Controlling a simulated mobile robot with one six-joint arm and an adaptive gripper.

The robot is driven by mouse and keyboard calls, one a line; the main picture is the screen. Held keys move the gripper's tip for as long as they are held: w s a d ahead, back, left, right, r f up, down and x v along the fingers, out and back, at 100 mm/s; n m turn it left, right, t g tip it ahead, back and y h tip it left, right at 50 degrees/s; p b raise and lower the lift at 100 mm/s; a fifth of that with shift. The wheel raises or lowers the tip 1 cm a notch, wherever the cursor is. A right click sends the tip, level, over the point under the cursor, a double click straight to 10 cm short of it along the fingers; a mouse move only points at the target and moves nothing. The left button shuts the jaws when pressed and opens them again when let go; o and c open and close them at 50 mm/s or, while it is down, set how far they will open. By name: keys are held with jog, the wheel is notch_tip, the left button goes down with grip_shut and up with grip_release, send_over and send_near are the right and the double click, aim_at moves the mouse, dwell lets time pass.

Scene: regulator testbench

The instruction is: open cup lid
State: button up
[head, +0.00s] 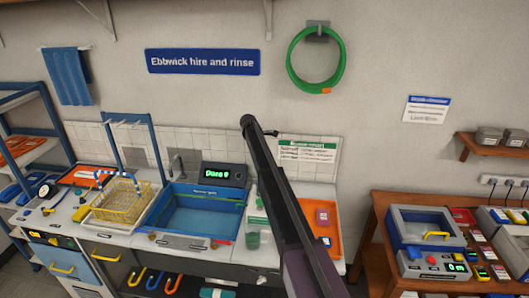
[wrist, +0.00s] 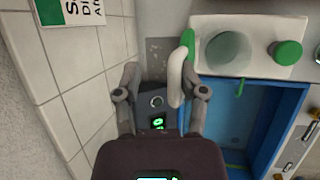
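A green cup (head: 252,239) stands on the counter just right of the blue sink in the head view. In the wrist view a pale green, round, translucent item (wrist: 228,52) and a smaller solid green round piece (wrist: 287,52) sit on a white surface at upper right. I cannot tell which of them is the cup lid. My gripper (wrist: 161,95) is open, its two fingers spread. A white rod-like item with a green part (wrist: 178,76) shows near the right finger; I see no grip on it. My gripper is hard to make out in the head view.
The blue sink (head: 197,214) has a dark display unit (head: 224,174) behind it; this unit (wrist: 157,104) also shows between my fingers. A yellow wire basket (head: 122,200) stands left, an orange tray (head: 323,245) right. The tiled wall (wrist: 75,80) is close by.

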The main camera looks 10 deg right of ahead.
jog(key=shift+d, duration=0.25)
jog(key=shift+r, duration=0.1)
jog(key=w+a+r+p, duration=0.2)
jog(key=w+r+p, duration=0.1)
jog(key=r+p, duration=0.4)
jog(key=w+a+r+p, duration=0.3)
jog(key=r+p, duration=0.4)
dwell(1.8)
jog(key=shift+f, duration=0.1)
dwell(0.4)
jog(key=s+d+f+m+y+b, duration=0.1)
jog(key=s+f+m+b, duration=0.3)
jog(key=s, duration=1.6)
jog(key=s+d+f+m+g+y+b, duration=0.1)
jog(key=s+f+m+b, duration=0.4)
jog(key=s+f+b, duration=0.6)
jog(key=s+d+f+m+y+b, duration=0.2)
jog(key=s+f+m+b, duration=0.3)
jog(key=s, duration=2.6)
notch_tip(320, 180, down, 5)
jog(key=y+b, duration=0.1)
jog(key=b, duration=0.1)
jog(key=shift+d+r+b, duration=0.15)
jog(key=shift+b, duration=0.25)
